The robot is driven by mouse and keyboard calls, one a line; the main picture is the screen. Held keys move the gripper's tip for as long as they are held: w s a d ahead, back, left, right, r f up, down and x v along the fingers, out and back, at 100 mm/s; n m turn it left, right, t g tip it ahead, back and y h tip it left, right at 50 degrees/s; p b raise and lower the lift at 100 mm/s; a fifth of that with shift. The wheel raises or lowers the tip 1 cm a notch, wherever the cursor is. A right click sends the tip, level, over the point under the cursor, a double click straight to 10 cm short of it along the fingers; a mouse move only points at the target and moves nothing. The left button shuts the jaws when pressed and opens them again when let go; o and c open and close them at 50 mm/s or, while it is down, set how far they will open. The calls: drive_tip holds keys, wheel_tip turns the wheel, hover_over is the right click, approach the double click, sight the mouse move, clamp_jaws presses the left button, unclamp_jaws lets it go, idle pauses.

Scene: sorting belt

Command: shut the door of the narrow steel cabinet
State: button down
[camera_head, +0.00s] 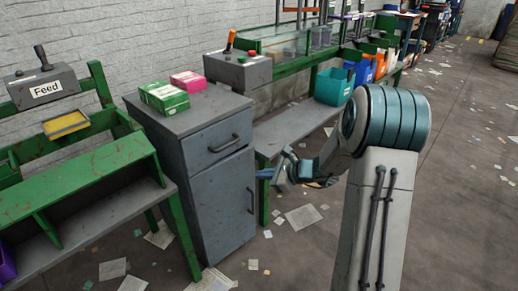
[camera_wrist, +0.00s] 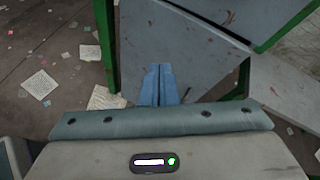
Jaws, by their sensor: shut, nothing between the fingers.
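The narrow steel cabinet (camera_head: 152,125) stands grey and upright in the middle left of the head view. Its door (camera_head: 222,208), below a drawer (camera_head: 217,139), looks flush or nearly flush with the front; a small gap cannot be ruled out. A dark upright handle (camera_head: 251,200) is near the door's right edge. My gripper (camera_head: 264,173) is just right of the door's upper right edge, its blue fingers pointing toward the cabinet. Contact cannot be told. In the wrist view the fingers (camera_wrist: 158,84) are together and empty before grey panels.
Green and pink boxes (camera_head: 164,97) lie on the cabinet top. A green-framed bench (camera_head: 90,185) stands close on the left. A green table with a grey lower shelf (camera_head: 295,130) is right behind my gripper. Papers (camera_head: 303,217) litter the floor, which is open at the right.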

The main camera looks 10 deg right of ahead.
drive_tip(key=w+d+f+m+t+h+p, duration=0.1)
drive_tip(key=w+d+f+m+t+h, duration=0.2)
drive_tip(key=w+d+m, duration=0.5)
drive_tip(key=w+a+f+t+b, duration=0.1)
drive_tip(key=w+a+f+b, duration=0.1)
drive_tip(key=w+a, duration=0.4)
drive_tip(key=shift+w+f+t+y+b, duration=0.3)
drive_tip(key=shift+w+f+y, duration=0.15)
drive_tip(key=shift+w, duration=1.8)
drive_tip(key=shift+d, duration=0.1)
